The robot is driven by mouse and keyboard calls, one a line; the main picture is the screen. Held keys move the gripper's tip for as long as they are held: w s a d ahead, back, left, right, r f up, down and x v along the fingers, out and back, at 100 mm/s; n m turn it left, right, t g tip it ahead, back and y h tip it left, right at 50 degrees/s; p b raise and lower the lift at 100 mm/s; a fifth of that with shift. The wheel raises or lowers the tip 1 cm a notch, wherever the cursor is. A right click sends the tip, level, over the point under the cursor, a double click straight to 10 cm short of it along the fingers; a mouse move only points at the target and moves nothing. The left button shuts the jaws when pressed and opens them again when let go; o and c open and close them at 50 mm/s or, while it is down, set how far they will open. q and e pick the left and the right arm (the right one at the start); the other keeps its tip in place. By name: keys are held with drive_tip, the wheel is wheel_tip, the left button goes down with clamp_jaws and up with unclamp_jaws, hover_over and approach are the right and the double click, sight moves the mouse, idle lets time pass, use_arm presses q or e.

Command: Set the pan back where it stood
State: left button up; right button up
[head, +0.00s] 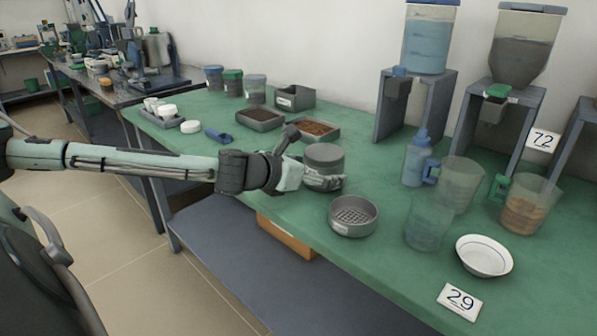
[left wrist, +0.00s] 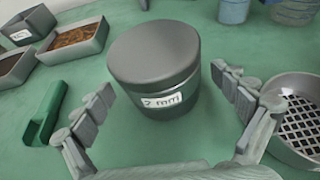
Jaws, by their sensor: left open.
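A round grey lidded container (head: 324,157), which looks like a sieve stack or pan, stands upright on the green bench. In the left wrist view the same container (left wrist: 154,66) bears a white label reading "2 mm". My left gripper (head: 313,160) is open, with a finger to either side of it; in the wrist view gaps show between the fingers (left wrist: 165,90) and its wall. A round grey sieve (head: 353,219) with a mesh floor stands nearer the front edge; it also shows at the right of the wrist view (left wrist: 298,125). My right gripper is not in view.
Grey trays (head: 259,119) lie behind the gripper, one with brown material (head: 318,128). A green scoop (left wrist: 45,110) lies left of the container. Clear jugs (head: 459,183), a blue bottle (head: 415,162) and a white dish (head: 484,257) stand to the right, below hopper stands (head: 443,110).

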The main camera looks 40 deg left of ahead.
use_arm(q)
drive_tip(key=b+v, duration=0.2)
drive_tip(key=v, duration=0.3)
drive_tip(key=shift+s, duration=0.15)
drive_tip(key=v, duration=0.4)
drive_tip(key=shift+s+r+b, duration=0.2)
drive_tip(key=shift+s+b, duration=0.15)
drive_tip(key=shift+s+r, duration=0.15)
drive_tip(key=shift+s, duration=0.25)
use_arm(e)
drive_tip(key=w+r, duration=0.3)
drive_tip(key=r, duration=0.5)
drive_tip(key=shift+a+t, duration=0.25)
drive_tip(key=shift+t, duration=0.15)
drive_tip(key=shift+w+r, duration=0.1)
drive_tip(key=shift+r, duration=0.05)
